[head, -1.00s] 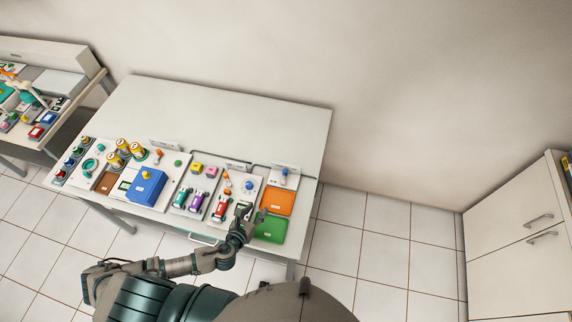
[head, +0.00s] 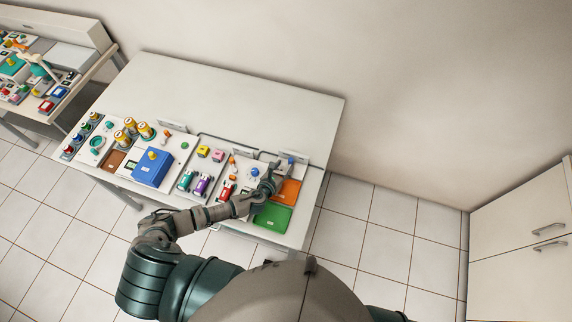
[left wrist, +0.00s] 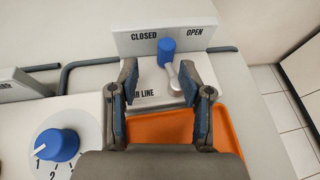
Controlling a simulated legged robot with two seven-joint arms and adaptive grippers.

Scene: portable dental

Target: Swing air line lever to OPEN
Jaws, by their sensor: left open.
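The air line lever (left wrist: 167,50) has a blue knob on a short metal arm. In the left wrist view its knob leans left of the pivot, in front of the plate (left wrist: 140,38) marked CLOSED at left and OPEN at right. The lever's blue knob also shows in the head view (head: 291,160). My left gripper (left wrist: 164,88) is open, with one finger on each side of the lever's base; I cannot tell whether either finger touches it. In the head view the left gripper (head: 274,174) is over the panel's right end. My right gripper is not in view.
An orange tray (left wrist: 168,130) lies just in front of the air line base. A green tray (head: 272,217) lies nearer the table's front edge. A blue numbered dial (left wrist: 57,145) stands to the left. The table's back (head: 230,95) is clear.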

